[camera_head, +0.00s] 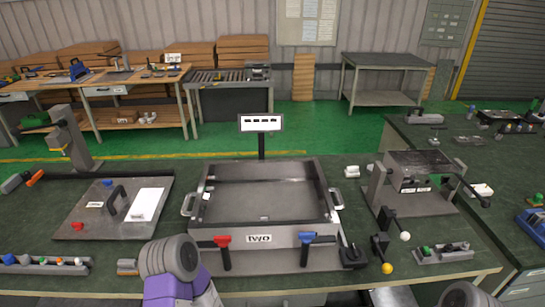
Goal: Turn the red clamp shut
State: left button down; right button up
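The red clamp (222,241) is on the front wall of the open metal box (278,168), left of the plate marked "two" (259,239). Its red top lies crosswise over a dark post that points down. A similar blue clamp (307,238) is on the same wall, right of the plate. A grey and purple part of my arm stands at the bottom, left of and in front of the red clamp. Another rounded grey part of mine shows at the bottom right edge. No fingertips of either gripper are visible.
A small sign (260,123) stands behind the box. Small parts line the front left edge.

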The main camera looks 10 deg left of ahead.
aim_at(223, 241)
jog(key=z, duration=0.15)
jog(key=k, duration=0.4)
jog(key=u, duration=1.15)
jog(key=i, duration=0.2)
jog(key=u, duration=0.05)
